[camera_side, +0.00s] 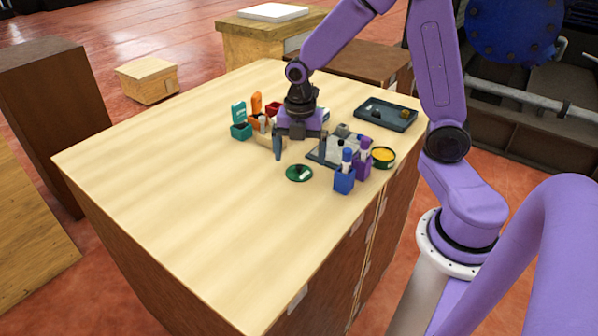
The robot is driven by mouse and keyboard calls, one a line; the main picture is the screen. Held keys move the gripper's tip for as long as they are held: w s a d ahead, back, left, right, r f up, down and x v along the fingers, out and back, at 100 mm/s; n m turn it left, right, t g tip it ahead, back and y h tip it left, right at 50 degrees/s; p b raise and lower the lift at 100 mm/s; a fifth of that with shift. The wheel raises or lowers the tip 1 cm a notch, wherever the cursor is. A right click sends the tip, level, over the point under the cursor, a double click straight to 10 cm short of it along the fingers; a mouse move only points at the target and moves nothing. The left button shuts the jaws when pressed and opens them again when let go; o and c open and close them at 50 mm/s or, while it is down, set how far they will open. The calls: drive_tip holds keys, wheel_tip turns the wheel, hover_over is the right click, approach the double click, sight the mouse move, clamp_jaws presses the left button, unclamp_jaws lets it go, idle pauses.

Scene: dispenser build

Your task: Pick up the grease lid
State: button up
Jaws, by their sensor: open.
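A round dark green lid (299,173), which looks like the grease lid, lies flat on the pale wooden table with a small light mark on it. An open round tin (383,154) with yellow content, likely the grease, stands to its right. My gripper (300,158) points down with its fingers spread wide and nothing held between them. It appears above and slightly behind the lid; the lid is fully visible and looks apart from the fingers. The exact height of the fingertips above the table is hard to tell.
A blue holder (344,182) and a purple holder (362,166) with bottles stand right of the lid. A grey tray (318,154) with small parts lies behind. A teal holder (241,131) stands left, and a dark tray (386,115) lies farther back. The table's left and front are clear.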

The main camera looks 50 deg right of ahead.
sight(299, 166)
drive_tip(key=shift+a+f, duration=0.15)
drive_tip(key=shift+f, duration=1.4)
drive_tip(key=c, duration=1.1)
